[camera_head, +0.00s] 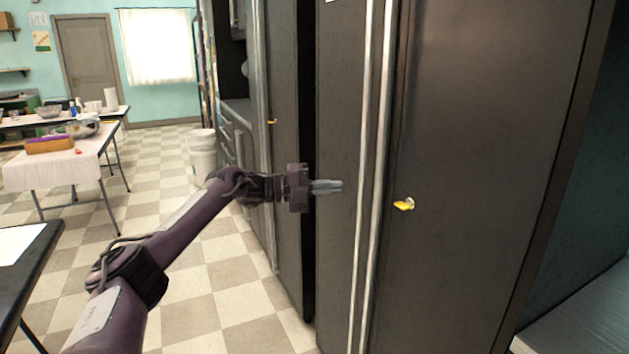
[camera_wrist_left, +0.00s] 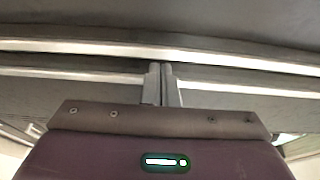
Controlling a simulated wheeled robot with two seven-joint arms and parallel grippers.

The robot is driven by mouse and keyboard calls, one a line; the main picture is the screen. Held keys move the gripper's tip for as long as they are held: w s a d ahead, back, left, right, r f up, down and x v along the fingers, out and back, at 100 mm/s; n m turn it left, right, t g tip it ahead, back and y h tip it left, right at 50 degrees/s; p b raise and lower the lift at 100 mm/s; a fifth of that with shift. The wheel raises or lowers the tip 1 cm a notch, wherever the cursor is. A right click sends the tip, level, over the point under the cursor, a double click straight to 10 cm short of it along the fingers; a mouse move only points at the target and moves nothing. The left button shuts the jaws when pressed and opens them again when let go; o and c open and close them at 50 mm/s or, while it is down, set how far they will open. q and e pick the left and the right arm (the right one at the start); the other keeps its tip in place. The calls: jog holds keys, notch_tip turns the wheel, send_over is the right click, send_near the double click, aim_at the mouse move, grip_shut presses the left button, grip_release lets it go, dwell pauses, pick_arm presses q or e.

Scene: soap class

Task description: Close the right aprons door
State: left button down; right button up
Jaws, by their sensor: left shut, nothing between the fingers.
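A tall dark cabinet door (camera_head: 480,150) with a yellow knob (camera_head: 404,204) fills the right of the head view. A narrower dark panel (camera_head: 345,90) stands left of it, with pale vertical edge strips (camera_head: 377,180) between them. I cannot tell whether the large door is fully shut, and no apron label is readable. My left gripper (camera_head: 341,186) is shut and empty, pointing right in front of the narrow panel, left of the knob. Contact is unclear. In the left wrist view its fingers (camera_wrist_left: 163,70) are together below a pale strip (camera_wrist_left: 160,50).
Another dark door (camera_head: 287,160) with a small yellow knob (camera_head: 272,121) stands farther left. White buckets (camera_head: 203,155) stand beyond it. A table with a white cloth (camera_head: 60,172) is at the left, and a dark table (camera_head: 15,275) is nearer. The checkered floor between is clear.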

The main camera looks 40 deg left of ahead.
pick_arm(q)
jog(key=a, duration=0.5)
jog(key=shift+w+a, duration=0.35)
jog(key=shift+w, duration=0.05)
pick_arm(e)
jog(key=shift+s+d+f, duration=0.15)
jog(key=shift+s+d, duration=0.1)
jog(key=shift+s, duration=0.4)
jog(key=shift+s+d+f, duration=0.15)
jog(key=shift+s+d, duration=0.1)
jog(key=shift+s, duration=0.35)
pick_arm(q)
jog(key=shift+r, duration=0.1)
